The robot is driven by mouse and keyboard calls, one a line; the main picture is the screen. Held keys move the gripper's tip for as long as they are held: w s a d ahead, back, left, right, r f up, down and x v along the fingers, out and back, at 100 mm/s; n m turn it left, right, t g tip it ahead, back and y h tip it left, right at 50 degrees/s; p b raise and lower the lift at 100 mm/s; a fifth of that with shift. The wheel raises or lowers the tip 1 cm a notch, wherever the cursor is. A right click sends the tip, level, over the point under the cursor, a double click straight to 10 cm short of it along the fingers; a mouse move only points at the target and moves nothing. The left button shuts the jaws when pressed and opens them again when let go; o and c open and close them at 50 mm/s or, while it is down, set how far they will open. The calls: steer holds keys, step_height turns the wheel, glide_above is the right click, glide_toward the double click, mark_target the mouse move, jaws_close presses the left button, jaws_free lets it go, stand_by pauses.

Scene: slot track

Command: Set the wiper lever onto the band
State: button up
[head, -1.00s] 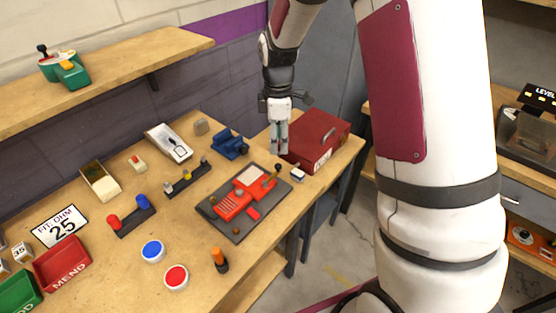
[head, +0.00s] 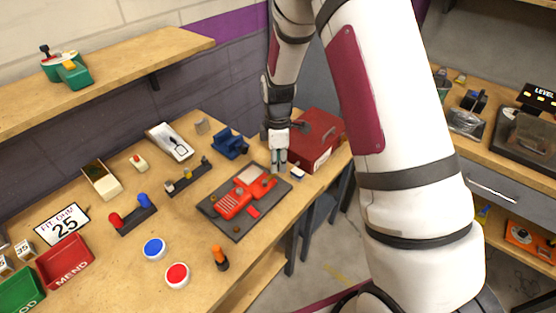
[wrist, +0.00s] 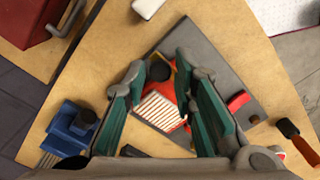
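A red controller body (head: 236,204) lies open on a grey mat (head: 232,233) on the bench. In the wrist view it carries a pale striped band (wrist: 160,112). The wiper lever shows there as a round black knob (wrist: 160,71) at the end of the band, with some yellow beside it. My gripper (head: 279,168) points down over the mat's far right part. In the wrist view my gripper (wrist: 160,63) is open, its fingers on either side of the knob. I cannot tell whether they touch it.
A red toolbox (head: 318,150) stands close behind my gripper, a small white block (head: 298,173) beside the mat. A blue clamp-like tool (head: 229,145) is left of my gripper. An orange-handled tool (head: 220,257) stands in front of the mat. The bench's right edge is near.

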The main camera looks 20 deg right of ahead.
jaws_close()
steer(key=shift+w+n, duration=0.1)
steer(key=shift+n, duration=0.2)
steer(key=shift+w+a+n+b, duration=0.35)
steer(key=shift+w+n+b, duration=0.15)
steer(key=shift+n, duration=0.6)
steer(key=n, duration=0.1)
steer(key=w+a+n, duration=0.1)
steer(key=shift+n, duration=0.4)
steer(key=a+n, duration=0.1)
steer(key=n, duration=0.2)
steer(key=shift+w+a+n, duration=0.3)
steer(key=shift+a, duration=0.1)
steer(key=a+n, duration=0.1)
steer(key=n, duration=0.1)
steer(key=a+n, duration=0.1)
steer(key=n, duration=0.1)
steer(key=shift+a+n, duration=0.1)
steer(key=shift+n, duration=0.2)
steer(key=shift+s+a+n, duration=0.15)
steer(key=shift+a+n, duration=0.4)
steer(key=shift+n, duration=0.55)
steer(key=shift+s+a+n, duration=0.15)
steer(key=shift+a+n, duration=0.4)
steer(key=shift+n, duration=0.55)
steer(key=o, duration=0.6)
jaws_free()
